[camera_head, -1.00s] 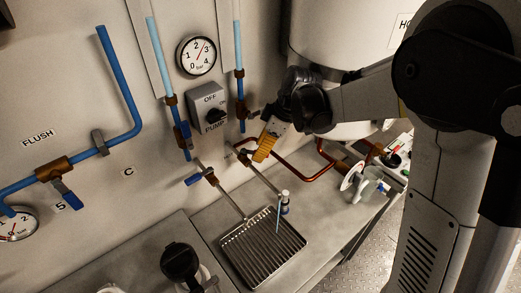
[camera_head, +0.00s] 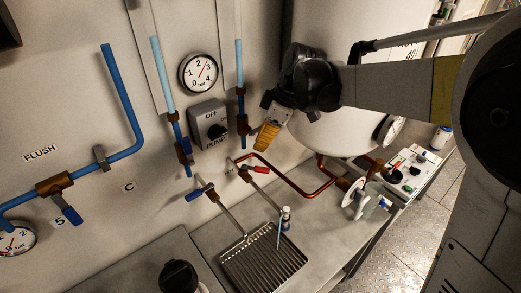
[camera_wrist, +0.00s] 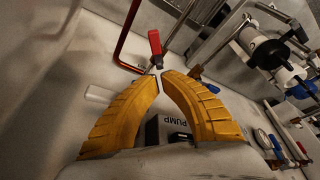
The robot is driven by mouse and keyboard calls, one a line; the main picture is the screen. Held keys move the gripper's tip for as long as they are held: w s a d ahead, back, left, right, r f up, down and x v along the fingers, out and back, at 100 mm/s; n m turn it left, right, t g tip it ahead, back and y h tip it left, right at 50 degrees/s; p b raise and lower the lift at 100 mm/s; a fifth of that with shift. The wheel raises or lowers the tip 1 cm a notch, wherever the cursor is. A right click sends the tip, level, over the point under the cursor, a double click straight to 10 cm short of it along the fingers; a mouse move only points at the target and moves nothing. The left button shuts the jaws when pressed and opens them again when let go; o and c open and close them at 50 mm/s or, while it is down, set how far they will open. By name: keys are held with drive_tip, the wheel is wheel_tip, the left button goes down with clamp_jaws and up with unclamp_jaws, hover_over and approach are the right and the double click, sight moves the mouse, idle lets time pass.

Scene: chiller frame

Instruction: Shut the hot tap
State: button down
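The hot tap has a red lever (camera_head: 258,169) and sits on the wall above the right spout in the head view. In the wrist view its red lever (camera_wrist: 155,42) stands just beyond my fingertips. My gripper (camera_head: 262,150) has yellow fingers and is above the red lever, apart from it as far as I can see. In the wrist view the fingertips (camera_wrist: 160,76) meet or nearly meet, with nothing held between them. The lever's exact angle to its pipe is hard to tell.
A blue-levered tap (camera_head: 200,192) is left of the hot tap. A drip tray (camera_head: 238,282) lies below. A bent copper pipe (camera_head: 308,195) runs right of it, under the white tank (camera_head: 345,110). The pump switch (camera_head: 209,125) is on the wall close left of my gripper.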

drive_tip(key=s+f+n, duration=0.1)
drive_tip(key=s+a+f+h, duration=0.1)
drive_tip(key=f, duration=0.1)
drive_tip(key=s+a+f+n+h, duration=0.1)
drive_tip(key=shift+s+f+n+b, duration=0.15)
drive_tip(key=shift+f+n+b, duration=0.15)
drive_tip(key=shift+b, duration=0.05)
drive_tip(key=s+a+f+n+t+h+b, duration=0.1)
drive_tip(key=s+a+f+n+t+h, duration=0.1)
drive_tip(key=s+f+n+h, duration=0.25)
drive_tip(key=n+t+h+b, duration=0.1)
drive_tip(key=n+t+b, duration=0.1)
drive_tip(key=n+t, duration=0.75)
approach(257, 188)
drive_tip(key=shift+n+g, duration=0.5)
drive_tip(key=shift+g, duration=0.15)
drive_tip(key=w+b, duration=0.1)
drive_tip(key=w, duration=0.2)
drive_tip(key=w+d+b, duration=0.1)
drive_tip(key=w, duration=0.2)
drive_tip(key=w+d+b, duration=0.1)
drive_tip(key=w, duration=0.2)
drive_tip(key=shift+d+f+b, duration=0.2)
drive_tip(key=shift+f+b, duration=0.15)
drive_tip(key=shift+w, duration=0.45)
